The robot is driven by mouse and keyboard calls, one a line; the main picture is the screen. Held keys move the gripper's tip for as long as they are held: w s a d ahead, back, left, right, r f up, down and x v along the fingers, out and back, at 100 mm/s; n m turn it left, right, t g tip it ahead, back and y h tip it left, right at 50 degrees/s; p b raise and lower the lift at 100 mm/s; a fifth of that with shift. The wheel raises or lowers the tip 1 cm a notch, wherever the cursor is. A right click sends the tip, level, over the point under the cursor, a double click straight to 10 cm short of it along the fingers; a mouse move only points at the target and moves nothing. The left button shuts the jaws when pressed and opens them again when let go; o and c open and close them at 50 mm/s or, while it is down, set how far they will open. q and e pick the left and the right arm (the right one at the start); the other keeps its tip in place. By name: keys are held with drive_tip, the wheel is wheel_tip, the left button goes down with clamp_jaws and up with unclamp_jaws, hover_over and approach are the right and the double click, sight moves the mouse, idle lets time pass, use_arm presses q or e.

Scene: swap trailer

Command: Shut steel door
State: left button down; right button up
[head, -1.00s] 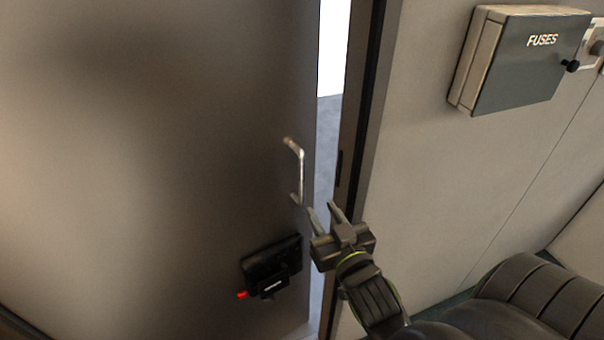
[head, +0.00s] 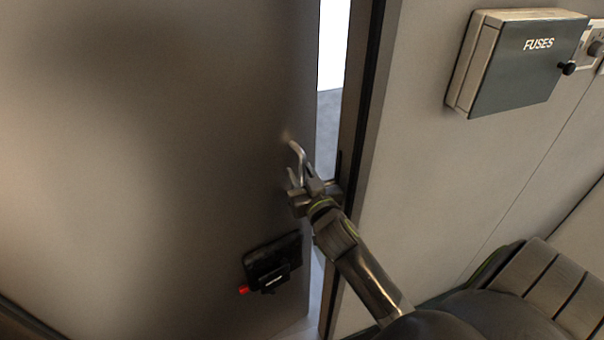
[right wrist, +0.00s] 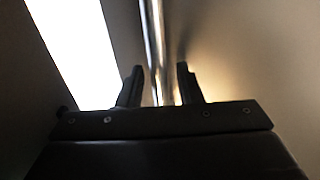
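The steel door (head: 150,150) fills the left of the head view and stands ajar, with a bright gap between its edge and the frame (head: 358,130). A metal bar handle (head: 298,152) is on the door near that edge. My right gripper (head: 299,176) is at the lower part of the handle. In the right wrist view its two fingers (right wrist: 158,85) are apart, with the handle bar (right wrist: 154,45) running between them; I see room beside the bar. The handle's lower end is hidden behind the gripper. My left gripper is not in view.
A black lock box (head: 272,262) with a red button sits on the door below the handle. A grey fuse box (head: 525,62) is on the wall to the right. Beyond the gap, a grey floor and bright light show.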

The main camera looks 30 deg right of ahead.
clamp_jaws()
drive_tip(key=shift+s, duration=0.1)
